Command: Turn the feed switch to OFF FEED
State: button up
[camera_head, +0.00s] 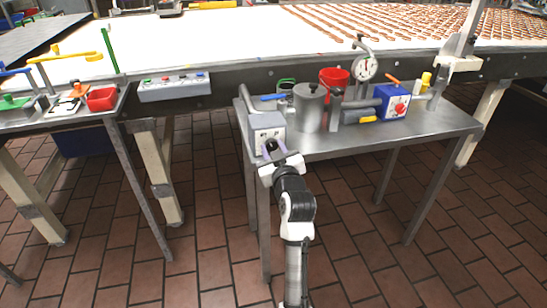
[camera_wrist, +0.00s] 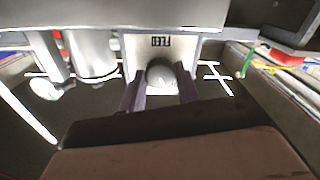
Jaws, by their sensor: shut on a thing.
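The feed switch box (camera_head: 264,126) is a small grey box at the front left corner of the steel side table. In the wrist view its pale face (camera_wrist: 136,52) carries a dark label that seems to read FEED. A round grey knob (camera_wrist: 162,74) sits below that label. My gripper (camera_head: 271,149) is at the front of the box. In the wrist view my gripper (camera_wrist: 161,92) has one dark finger on each side of the knob, shut on it. The knob's pointer and the position it marks cannot be made out, and the head view hides the knob behind my gripper.
A white conveyor (camera_head: 230,40) runs behind. Open tiled floor lies in front.

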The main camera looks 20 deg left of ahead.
jog(key=shift+f+n+b, duration=0.1)
jog(key=shift+n+b, duration=0.5)
jog(key=shift+n, duration=0.2)
jog(key=o, duration=1)
jog(key=b+v, duration=0.2)
jog(key=v, duration=1.2)
